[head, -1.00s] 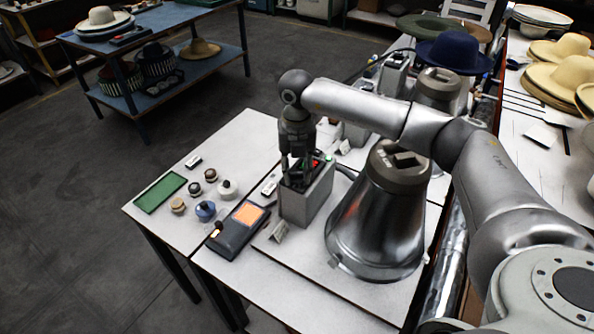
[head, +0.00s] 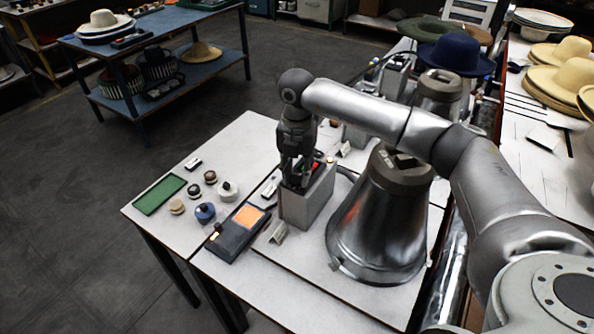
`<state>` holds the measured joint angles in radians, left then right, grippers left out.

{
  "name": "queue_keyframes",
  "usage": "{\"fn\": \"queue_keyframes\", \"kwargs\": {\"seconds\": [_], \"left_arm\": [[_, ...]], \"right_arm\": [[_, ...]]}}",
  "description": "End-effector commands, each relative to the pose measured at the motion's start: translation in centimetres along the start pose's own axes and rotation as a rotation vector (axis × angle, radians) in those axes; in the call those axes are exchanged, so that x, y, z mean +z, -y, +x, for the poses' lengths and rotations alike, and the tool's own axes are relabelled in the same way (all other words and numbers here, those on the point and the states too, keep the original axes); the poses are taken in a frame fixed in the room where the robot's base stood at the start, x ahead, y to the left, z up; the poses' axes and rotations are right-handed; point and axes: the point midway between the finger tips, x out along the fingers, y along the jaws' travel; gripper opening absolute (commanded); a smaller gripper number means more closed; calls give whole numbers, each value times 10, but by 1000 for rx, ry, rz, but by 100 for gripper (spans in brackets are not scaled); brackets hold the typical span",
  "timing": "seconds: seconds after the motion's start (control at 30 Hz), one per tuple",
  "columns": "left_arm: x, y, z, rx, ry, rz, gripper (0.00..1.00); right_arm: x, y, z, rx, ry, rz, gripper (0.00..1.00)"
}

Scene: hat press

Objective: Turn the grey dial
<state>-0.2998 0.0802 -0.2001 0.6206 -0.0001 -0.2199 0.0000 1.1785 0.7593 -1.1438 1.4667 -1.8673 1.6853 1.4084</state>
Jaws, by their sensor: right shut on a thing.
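The grey control box (head: 308,205) stands on the near white table, left of the large metal cone-shaped press. My right gripper (head: 296,180) points straight down onto the dark top panel of this box. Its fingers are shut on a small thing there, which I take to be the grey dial. The dial itself is hidden by the fingers, so its angle cannot be read. A red part and a green part show on the panel just right of the fingers. My left gripper is not in view.
The metal press (head: 375,225) stands close to the right of the box. A dark device with an orange screen (head: 248,215), a blue pot (head: 205,212), small knobs and a green tray (head: 160,194) lie to the left. Behind are a second press and a navy hat (head: 455,54).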

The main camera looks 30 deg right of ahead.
Motion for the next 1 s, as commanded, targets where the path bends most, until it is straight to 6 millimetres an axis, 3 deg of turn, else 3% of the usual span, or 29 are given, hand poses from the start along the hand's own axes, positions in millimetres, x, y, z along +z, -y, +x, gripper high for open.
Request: {"fn": "queue_keyframes", "kwargs": {"seconds": [0.13,0.17,0.3,0.67,0.83,1.0], "left_arm": [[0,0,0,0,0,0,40],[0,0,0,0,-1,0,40],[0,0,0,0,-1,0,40],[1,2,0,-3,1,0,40],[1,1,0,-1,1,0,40],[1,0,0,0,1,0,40]], "right_arm": [[0,-1,-1,3,1,-1,6],[0,-1,-1,3,1,-1,34],[0,0,-1,2,1,-1,52],[0,0,-4,2,1,-1,52],[1,-1,-26,5,4,-1,52],[1,-1,-64,5,4,-1,52]]}}
